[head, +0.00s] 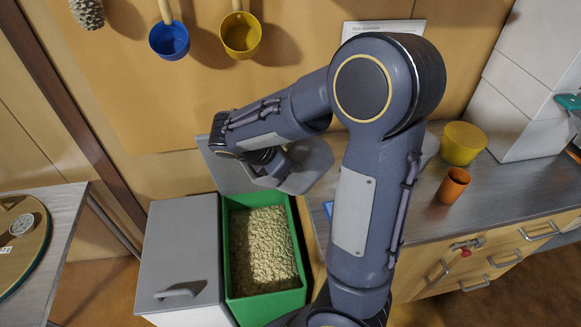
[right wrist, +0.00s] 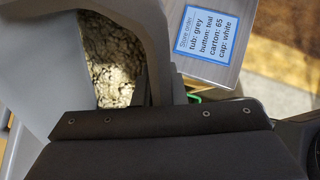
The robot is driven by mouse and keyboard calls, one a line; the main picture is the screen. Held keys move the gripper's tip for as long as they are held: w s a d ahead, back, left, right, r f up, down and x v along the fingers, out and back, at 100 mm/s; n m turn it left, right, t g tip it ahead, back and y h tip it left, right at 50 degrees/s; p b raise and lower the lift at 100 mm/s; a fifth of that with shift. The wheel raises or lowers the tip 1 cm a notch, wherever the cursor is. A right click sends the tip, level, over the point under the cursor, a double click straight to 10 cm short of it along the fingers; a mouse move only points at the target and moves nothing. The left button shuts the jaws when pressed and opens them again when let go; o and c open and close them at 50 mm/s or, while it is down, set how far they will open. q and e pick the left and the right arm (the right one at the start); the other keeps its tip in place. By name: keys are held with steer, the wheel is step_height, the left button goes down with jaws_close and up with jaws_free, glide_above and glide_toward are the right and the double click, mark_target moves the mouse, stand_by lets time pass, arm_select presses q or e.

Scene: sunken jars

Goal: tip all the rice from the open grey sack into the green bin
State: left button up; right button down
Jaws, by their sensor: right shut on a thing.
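The green bin (head: 229,255) stands open on the floor at the lower middle of the head view. Pale, grainy rice (head: 265,248) lies inside it. My right gripper (head: 268,160) is above the bin's far end, mostly hidden by its own arm. It is shut on a grey thing that looks like the grey sack (head: 312,165). In the right wrist view the sack (right wrist: 155,40) is between the dark fingers. Rice (right wrist: 115,60) shows beside it; I cannot tell whether that is in the bin or the sack. The sack's inside is hidden in the head view. My left gripper is out of view.
A grey lidded bin (head: 180,245) stands left of the green one. The counter (head: 490,205) on the right holds an orange cup (head: 453,186) and a yellow bowl (head: 463,143). A blue label card (right wrist: 207,33) lies there. Blue (head: 169,40) and yellow (head: 241,35) scoops hang behind.

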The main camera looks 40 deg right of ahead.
mark_target(270, 190)
steer(key=f+h+b, duration=0.2)
steer(key=b, duration=0.1)
steer(key=a+f+h+b, duration=0.1)
steer(key=f+h+b, duration=0.1)
steer(key=b, duration=0.2)
steer(key=shift+w+a+f+g+b, duration=0.1)
steer(key=shift+w+f+g+b, duration=0.1)
steer(key=shift+f+g+b, duration=0.1)
steer(key=f+h+b, duration=0.1)
steer(key=a+f+h+b, duration=0.1)
steer(key=shift+w+f+h, duration=0.1)
steer(key=shift+f+h, duration=0.3)
steer(key=shift+a+f+g+h+b, duration=0.3)
steer(key=shift+a+f+h+b, duration=0.45)
steer(key=shift+h, duration=0.25)
steer(key=h, duration=0.1)
steer(key=a+r+h, duration=0.1)
steer(key=a+h, duration=0.1)
steer(key=shift+w+a+r+h+p, duration=0.15)
steer(key=shift+w+r+h+p, duration=0.15)
steer(key=shift+p, duration=0.1)
steer(key=shift+a+r+g+h, duration=0.2)
steer(key=shift+a+g+h, duration=0.2)
steer(key=shift+a+h, duration=0.4)
steer(key=shift+w+a+h+p, duration=0.1)
steer(key=shift+a+h+p, duration=0.1)
steer(key=shift+h+p, duration=0.25)
